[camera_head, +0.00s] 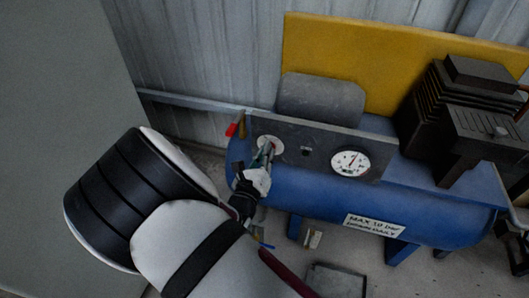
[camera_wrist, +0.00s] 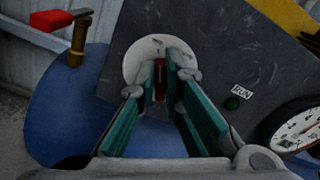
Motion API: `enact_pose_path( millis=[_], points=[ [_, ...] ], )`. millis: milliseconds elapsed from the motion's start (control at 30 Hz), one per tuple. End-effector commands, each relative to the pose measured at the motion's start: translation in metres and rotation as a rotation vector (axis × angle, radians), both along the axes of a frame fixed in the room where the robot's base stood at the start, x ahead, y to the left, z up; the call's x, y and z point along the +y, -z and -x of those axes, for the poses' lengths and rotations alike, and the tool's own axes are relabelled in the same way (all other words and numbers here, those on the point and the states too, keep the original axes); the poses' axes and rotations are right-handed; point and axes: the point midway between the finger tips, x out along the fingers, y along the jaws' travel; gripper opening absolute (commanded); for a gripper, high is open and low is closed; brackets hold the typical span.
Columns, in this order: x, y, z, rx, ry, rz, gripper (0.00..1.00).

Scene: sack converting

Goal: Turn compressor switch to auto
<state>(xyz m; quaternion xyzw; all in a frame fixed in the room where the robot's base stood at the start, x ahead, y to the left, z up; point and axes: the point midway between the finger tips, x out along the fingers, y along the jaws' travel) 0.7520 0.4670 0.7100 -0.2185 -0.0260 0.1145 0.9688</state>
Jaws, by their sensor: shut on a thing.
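The compressor switch is a red knob (camera_wrist: 159,80) on a round pale plate (camera_wrist: 135,62), set in the dark panel (camera_head: 318,150) of the blue compressor (camera_head: 320,190). In the head view the plate (camera_head: 268,143) is partly covered by my gripper (camera_head: 267,150). In the wrist view my gripper (camera_wrist: 160,85) has its teal-padded fingers on either side of the red knob, shut on it. The knob looks upright in that view. Any position labels around the plate are hidden or unreadable.
A round gauge (camera_head: 350,162) and a small green light (camera_wrist: 232,103) under a "RUN" label (camera_wrist: 242,91) sit right of the switch. A red-handled valve (camera_wrist: 76,33) stands to its left. A black finned pump (camera_head: 462,115) is at right. A grey wall panel (camera_head: 65,120) is at left.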

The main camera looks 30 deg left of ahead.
Motion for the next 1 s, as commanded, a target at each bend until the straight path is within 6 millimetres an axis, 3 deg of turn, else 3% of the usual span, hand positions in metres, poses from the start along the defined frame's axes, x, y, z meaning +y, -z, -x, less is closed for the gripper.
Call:
enact_pose_path(
  millis=[1000],
  points=[
    [-0.0087, 0.0026, -0.0013, 0.199, 0.000, -0.818, 0.00]
  ],
)
